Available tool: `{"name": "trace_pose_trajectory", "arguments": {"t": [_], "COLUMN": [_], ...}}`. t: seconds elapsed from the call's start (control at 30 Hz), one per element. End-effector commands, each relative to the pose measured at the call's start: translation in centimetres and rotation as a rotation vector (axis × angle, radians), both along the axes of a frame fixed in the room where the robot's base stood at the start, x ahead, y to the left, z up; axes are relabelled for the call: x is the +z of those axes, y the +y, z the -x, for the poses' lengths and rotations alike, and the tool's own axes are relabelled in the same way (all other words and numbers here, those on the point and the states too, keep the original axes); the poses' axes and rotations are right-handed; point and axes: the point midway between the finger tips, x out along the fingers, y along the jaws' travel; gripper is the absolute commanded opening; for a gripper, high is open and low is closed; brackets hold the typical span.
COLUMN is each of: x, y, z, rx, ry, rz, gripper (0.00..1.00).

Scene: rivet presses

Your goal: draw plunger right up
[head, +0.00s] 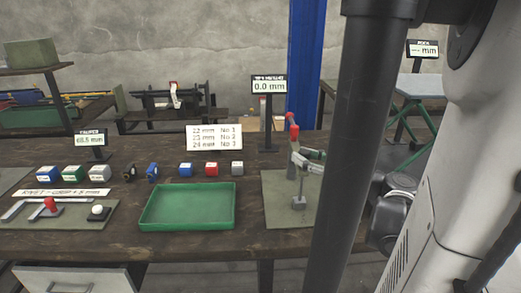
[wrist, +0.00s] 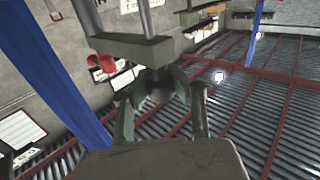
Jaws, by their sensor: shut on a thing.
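A small grey press-like tool (head: 299,201) with red knobs (head: 294,131) stands on the green-grey mat at the right of the bench. My dark arm column hides the area to its right. In the wrist view my gripper (wrist: 160,80) has its two fingers closed in on a dark, rounded thing between the tips. I cannot tell for sure whether it is the plunger. A grey-green block (wrist: 130,46) with two upright rods lies just beyond the fingertips. A red part (wrist: 100,63) shows to its left. I cannot make out the gripper clearly in the head view.
A display (head: 269,85) reading 0.0 mm stands behind the tool. A green tray (head: 187,225) lies to its left, with several small coloured blocks behind it. A blue post (head: 306,60) rises behind the bench. Bare bench lies between tray and mat.

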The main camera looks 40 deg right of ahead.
Motion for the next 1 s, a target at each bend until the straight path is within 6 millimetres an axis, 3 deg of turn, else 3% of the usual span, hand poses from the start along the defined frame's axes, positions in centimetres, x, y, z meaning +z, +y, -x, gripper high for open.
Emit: {"name": "trace_pose_trajectory", "arguments": {"t": [0.5,0.87,0.9,1.0], "x": [6.4,6.8,6.8,6.8], "y": [0.0,-0.1,-0.1,0.0], "z": [0.0,0.0,0.0,0.0], "rx": [0.0,0.0,0.0,0.0], "ry": [-0.001,-0.006,-0.006,-0.005], "rz": [0.0,-0.002,-0.002,-0.002], "gripper": [0.0,0.0,0.18,0.32]}}
